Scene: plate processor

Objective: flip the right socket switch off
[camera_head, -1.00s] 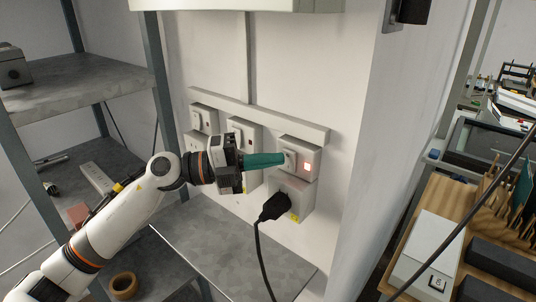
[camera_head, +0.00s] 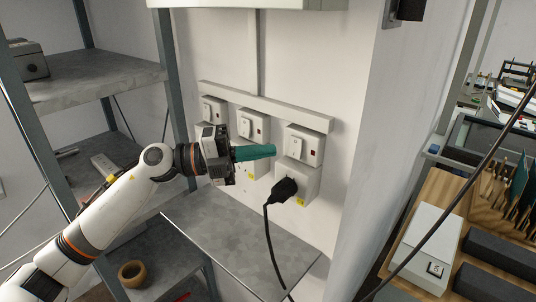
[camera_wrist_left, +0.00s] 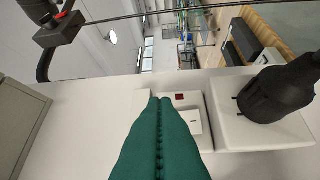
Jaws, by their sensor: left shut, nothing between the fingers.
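The right socket switch box (camera_head: 316,147) is a white wall unit with a pale rocker (camera_head: 295,148) and a small dark red, unlit indicator (camera_head: 313,153). A socket (camera_head: 311,181) with a black plug (camera_head: 284,189) sits just below it. My left gripper (camera_head: 273,151) has green fingers that are shut and empty. Its tips are just left of the switch box, apart from the rocker. In the left wrist view the green fingertips (camera_wrist_left: 160,100) partly cover the box, and the dark indicator (camera_wrist_left: 180,97) shows beside them. My right gripper is out of view.
Two similar switch units, a middle one (camera_head: 253,125) and a left one (camera_head: 213,108), are on the same wall under a white rail (camera_head: 265,106). A black cable (camera_head: 269,245) hangs from the plug over a grey shelf (camera_head: 235,240). A metal rack stands left.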

